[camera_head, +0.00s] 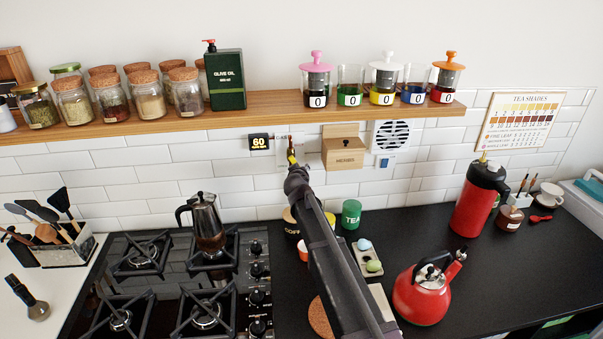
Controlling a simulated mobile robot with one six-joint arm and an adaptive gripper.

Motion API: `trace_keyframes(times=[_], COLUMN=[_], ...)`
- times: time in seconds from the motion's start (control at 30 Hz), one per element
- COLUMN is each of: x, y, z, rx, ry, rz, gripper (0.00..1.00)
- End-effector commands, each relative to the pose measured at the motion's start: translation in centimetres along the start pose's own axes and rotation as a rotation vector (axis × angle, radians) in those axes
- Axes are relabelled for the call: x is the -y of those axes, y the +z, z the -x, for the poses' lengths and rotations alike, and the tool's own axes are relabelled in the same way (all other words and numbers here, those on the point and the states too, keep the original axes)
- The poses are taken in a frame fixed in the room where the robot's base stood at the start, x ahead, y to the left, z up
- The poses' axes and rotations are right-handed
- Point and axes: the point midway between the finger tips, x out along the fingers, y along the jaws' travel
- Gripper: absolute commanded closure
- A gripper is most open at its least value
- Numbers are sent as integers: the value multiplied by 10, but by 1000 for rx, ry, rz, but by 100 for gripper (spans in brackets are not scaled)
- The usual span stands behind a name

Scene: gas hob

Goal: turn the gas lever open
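The gas lever (292,157) is a small yellow piece on the white tiled wall, just under the shelf and beside a small label that seems to read GAS. A short brownish pipe shows just above it. My arm reaches up from the bottom of the view, and my gripper (294,168) is at the wall right at the lever. The gripper covers the lower part of the lever. I cannot tell whether it touches the lever or whether its fingers are open or shut. The gas hob (177,241) with a moka pot (208,226) is below left.
A wooden shelf (280,105) with jars and an olive oil tin runs just above the gripper. A 60 display (259,142) is left of the lever; a wooden herbs box (343,150) is close right. Canisters and a red kettle (422,293) stand on the counter below.

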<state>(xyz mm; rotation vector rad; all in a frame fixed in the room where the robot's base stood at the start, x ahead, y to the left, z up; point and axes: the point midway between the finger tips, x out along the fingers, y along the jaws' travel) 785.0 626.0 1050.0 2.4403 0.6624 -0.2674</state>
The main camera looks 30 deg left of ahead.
Motion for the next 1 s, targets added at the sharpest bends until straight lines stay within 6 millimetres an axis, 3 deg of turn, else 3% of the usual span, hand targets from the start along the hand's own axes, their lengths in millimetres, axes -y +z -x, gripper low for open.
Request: trace_keyframes(times=[0.2, 0.4, 1.0], x=[1, 0, -7], y=[0, 2, 30], z=[1, 2, 21], rx=[1, 3, 28], ry=[-1, -5, -146], rz=[1, -9, -316], gripper=[40, 99, 100])
